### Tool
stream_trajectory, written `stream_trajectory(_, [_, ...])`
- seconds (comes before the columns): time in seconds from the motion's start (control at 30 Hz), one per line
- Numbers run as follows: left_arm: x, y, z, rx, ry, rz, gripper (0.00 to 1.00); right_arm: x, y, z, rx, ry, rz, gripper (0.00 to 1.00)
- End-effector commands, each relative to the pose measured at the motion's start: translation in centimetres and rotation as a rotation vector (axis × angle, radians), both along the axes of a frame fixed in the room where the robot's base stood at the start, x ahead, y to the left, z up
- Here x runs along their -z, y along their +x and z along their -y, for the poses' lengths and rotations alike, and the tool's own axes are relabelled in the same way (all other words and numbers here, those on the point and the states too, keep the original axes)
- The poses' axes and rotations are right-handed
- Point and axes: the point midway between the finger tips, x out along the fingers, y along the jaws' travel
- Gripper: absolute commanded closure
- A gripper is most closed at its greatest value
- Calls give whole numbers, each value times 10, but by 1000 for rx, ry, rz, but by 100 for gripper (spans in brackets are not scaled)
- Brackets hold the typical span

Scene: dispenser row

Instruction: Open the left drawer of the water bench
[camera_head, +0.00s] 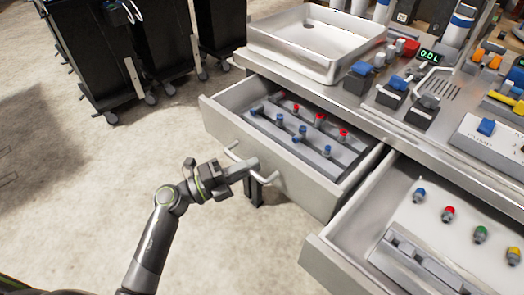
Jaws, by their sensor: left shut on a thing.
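The left drawer (275,162) of the water bench (282,78) stands pulled out, and its inside shows a grey rack (290,140) with blue and red fittings. A curved metal handle (231,152) is on its front. My left gripper (254,168) is at the handle, shut on it, with the arm coming up from below. A second drawer (345,258) to the right also stands out, with several coloured fittings and a grey block inside. My right gripper is not in view.
A steel basin (315,42) sits on the bench top, with switches and a green-digit display (429,56) to its right. Black wheeled bins (100,45) stand at the back left. The floor (70,200) at the left is clear.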

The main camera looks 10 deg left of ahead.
Motion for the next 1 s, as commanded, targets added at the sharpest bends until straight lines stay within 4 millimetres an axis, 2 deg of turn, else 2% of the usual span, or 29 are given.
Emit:
stream_trajectory(0.3, [1, -56, -37, 2, 5, -5, 100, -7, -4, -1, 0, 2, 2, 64])
stream_trajectory(0.5, [1, -81, -54, 2, 4, -2, 100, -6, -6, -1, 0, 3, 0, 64])
stream_trajectory(0.7, [1, -94, -63, 1, 3, -2, 100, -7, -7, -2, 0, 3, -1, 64])
stream_trajectory(1.0, [1, -97, -65, 0, 1, 0, 100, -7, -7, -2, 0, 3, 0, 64])
